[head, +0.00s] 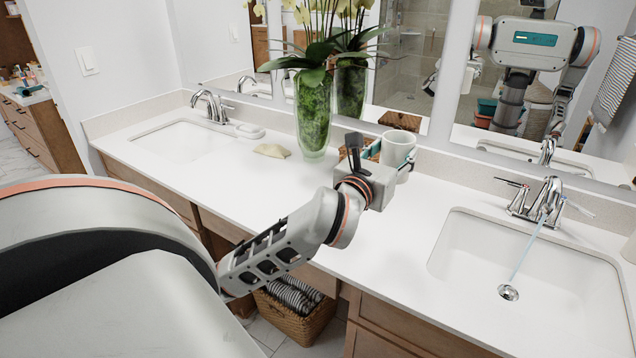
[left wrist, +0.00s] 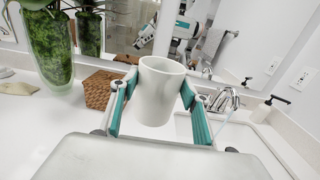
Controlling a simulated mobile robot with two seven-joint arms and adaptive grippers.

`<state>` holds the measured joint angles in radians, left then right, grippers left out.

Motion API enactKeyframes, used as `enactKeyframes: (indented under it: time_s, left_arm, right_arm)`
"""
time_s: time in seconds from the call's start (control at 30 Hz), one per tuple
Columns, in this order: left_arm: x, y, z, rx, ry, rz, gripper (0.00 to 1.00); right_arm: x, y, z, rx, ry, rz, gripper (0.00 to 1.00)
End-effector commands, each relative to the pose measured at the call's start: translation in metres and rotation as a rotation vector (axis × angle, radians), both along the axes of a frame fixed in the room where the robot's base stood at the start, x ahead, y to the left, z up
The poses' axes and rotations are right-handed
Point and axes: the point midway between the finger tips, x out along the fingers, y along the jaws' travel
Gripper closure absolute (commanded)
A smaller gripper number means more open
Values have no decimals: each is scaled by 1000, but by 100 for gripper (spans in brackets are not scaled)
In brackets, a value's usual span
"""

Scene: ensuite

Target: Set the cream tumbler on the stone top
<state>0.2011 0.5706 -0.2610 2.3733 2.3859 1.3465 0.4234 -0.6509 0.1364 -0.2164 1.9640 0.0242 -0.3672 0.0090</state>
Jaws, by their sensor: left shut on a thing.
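The cream tumbler (head: 399,148) is upright in my left gripper (head: 384,160), above the white stone top (head: 290,205) near the backsplash. The left wrist view shows the tumbler (left wrist: 160,88) between the two teal finger pads of my left gripper (left wrist: 155,105), which is shut on it. Its base seems clear of the stone top (left wrist: 50,125), but the exact gap is hard to judge. The gripper body hides part of the tumbler's lower side in the head view. My right gripper is not directly in view.
A green glass vase (head: 313,115) with flowers stands left of the tumbler, with a brown woven piece (left wrist: 98,90) between them. A beige item (head: 271,150) lies farther left. Basins sit left (head: 183,140) and right (head: 540,290); water runs in the right one. Front-middle stone is bare.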

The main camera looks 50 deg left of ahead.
Motion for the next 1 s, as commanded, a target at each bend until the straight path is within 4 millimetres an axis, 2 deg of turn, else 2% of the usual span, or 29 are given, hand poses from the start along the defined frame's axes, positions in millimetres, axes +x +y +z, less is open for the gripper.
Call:
enactKeyframes:
  time_s: [0.17, 0.6, 0.73, 1.0]
  left_arm:
    - [1, 1, -27, 0, 7, 1, 80]
    - [1, 1, -127, 0, 6, 2, 80]
    - [0, 1, -146, -1, 4, 1, 80]
    - [1, 1, -165, -1, 3, 1, 80]
  right_arm:
    - [2, -1, -3, 0, -6, 1, 60]
    - [-2, -3, -32, -6, 10, 0, 60]
    - [-3, -4, -37, -8, 13, -1, 60]
    - [-3, -4, -41, -7, 12, -1, 60]
